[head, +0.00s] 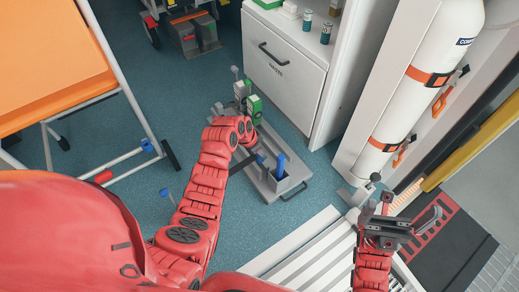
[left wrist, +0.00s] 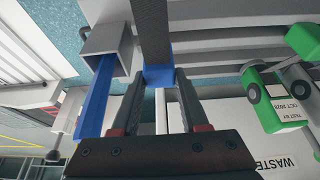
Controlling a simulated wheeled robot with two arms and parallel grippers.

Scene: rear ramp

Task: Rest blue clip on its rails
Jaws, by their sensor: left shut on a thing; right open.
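My left gripper (left wrist: 160,85) is shut on a small blue piece, the blue clip (left wrist: 158,76), in the left wrist view. A dark bar (left wrist: 154,35) runs up from the clip. Grey parallel bars (left wrist: 225,72), possibly the rails, lie behind it; I cannot tell whether the clip touches them. A second, long blue strip (left wrist: 95,100) stands in a square grey tube (left wrist: 108,45) beside the gripper. In the head view this strip (head: 280,165) rises from a grey carrier (head: 291,183) on the floor; my left arm partly hides the clip. My right gripper (head: 377,208) is open and empty.
A green device (head: 254,108) stands at the carrier's far end. A white waste cabinet (head: 284,75) is close behind. A white gas cylinder (head: 412,85) stands at right, a white slatted ramp (head: 310,250) in front, an orange stretcher (head: 50,60) at left.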

